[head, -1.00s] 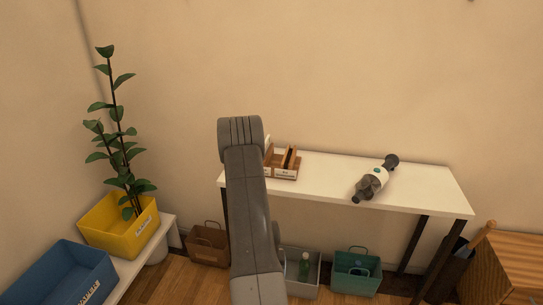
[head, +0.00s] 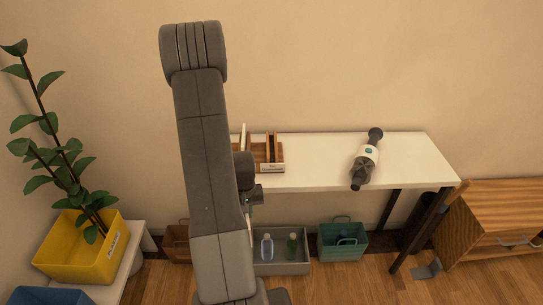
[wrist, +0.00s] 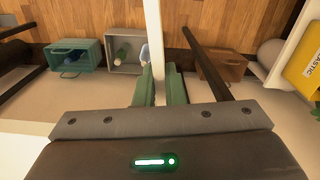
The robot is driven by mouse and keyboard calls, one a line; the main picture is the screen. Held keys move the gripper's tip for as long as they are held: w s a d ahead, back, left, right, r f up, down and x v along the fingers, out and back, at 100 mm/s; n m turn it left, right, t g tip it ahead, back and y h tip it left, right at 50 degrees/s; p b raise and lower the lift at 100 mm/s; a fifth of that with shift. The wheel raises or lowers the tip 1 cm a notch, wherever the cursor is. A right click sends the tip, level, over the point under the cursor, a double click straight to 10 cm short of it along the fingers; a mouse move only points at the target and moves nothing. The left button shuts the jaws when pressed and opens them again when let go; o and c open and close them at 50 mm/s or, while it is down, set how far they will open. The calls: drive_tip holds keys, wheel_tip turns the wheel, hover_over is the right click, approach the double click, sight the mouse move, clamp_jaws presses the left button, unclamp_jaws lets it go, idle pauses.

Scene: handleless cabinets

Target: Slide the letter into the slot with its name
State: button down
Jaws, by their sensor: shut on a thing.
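The letter (wrist: 154,35) shows edge-on as a thin white strip in the wrist view. My gripper (wrist: 159,85) is shut on it, with a green finger on each side. The wooden sorter with slots (head: 268,167) stands on the white table, partly behind my arm. A pale upright piece and brown dividers show in it. Its front label is too small to read. The sorter is not visible in the wrist view.
A dark and white bottle-like object (head: 367,160) lies on the white table (head: 320,176). Under the table are a grey bin (head: 282,267) with bottles, a teal basket (head: 343,243) and a brown basket (head: 177,243). A potted plant (head: 92,225) stands left. The table's middle is clear.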

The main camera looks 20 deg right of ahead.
drive_tip(key=s+d+r, duration=0.3)
drive_tip(key=d+r, duration=0.4)
drive_tip(key=r, duration=0.4)
drive_tip(key=s+d+r+m, duration=0.1)
drive_tip(key=s+d+r, duration=0.2)
drive_tip(key=d+r, duration=0.5)
wheel_tip(320, 180, up, 3)
drive_tip(key=shift+s+f+m, duration=0.15)
drive_tip(key=shift+s+m, duration=0.15)
drive_tip(key=shift+s, duration=0.05)
